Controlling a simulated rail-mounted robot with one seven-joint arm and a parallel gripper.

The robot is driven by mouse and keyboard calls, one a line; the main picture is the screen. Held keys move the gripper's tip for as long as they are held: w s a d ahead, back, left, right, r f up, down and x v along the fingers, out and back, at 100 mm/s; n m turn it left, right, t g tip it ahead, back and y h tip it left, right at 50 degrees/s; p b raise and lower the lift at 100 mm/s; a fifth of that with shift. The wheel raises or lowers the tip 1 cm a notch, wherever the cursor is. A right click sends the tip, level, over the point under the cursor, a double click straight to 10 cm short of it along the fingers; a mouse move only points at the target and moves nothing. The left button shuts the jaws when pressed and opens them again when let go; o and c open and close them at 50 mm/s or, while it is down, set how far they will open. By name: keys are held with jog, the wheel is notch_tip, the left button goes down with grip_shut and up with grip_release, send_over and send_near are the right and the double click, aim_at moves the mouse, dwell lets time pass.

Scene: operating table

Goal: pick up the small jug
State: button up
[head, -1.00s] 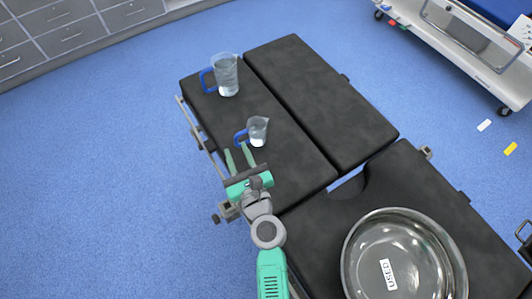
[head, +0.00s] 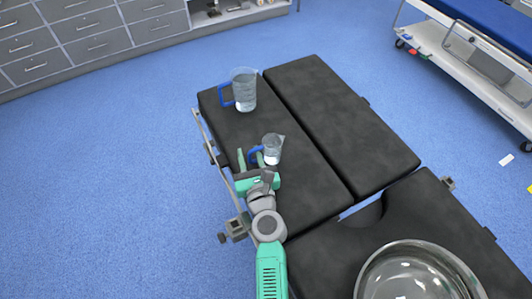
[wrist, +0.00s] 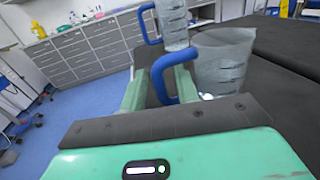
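The small jug (head: 273,149) is clear with a blue handle (head: 256,156) and stands upright on the black operating table (head: 300,195). My gripper (head: 249,160) is low at the jug's handle side. In the wrist view the gripper (wrist: 160,88) is open, its two green fingers apart. The blue handle (wrist: 161,80) lies between them, and the right finger seems to reach into the handle loop. I cannot tell whether either finger touches it. The jug's body (wrist: 222,65) is just right of the fingers.
A larger clear jug (head: 245,92) with a blue handle stands farther back on the table. A steel bowl (head: 415,275) is at the front right. A metal rail (head: 213,150) runs along the table's left edge. The table's middle section is clear.

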aim_at(249, 153)
jog(key=shift+s, duration=0.15)
jog(key=shift+c, duration=0.4)
grip_shut()
notch_tip(249, 153, up, 4)
jog(key=p, duration=0.3)
jog(key=shift+p, duration=0.35)
jog(key=shift+s+f, duration=0.1)
jog(key=shift+s, duration=0.2)
jog(key=s+r+p, duration=0.1)
jog(key=s+p, duration=0.2)
jog(key=s, duration=1.2)
jog(key=shift+s+r, duration=0.2)
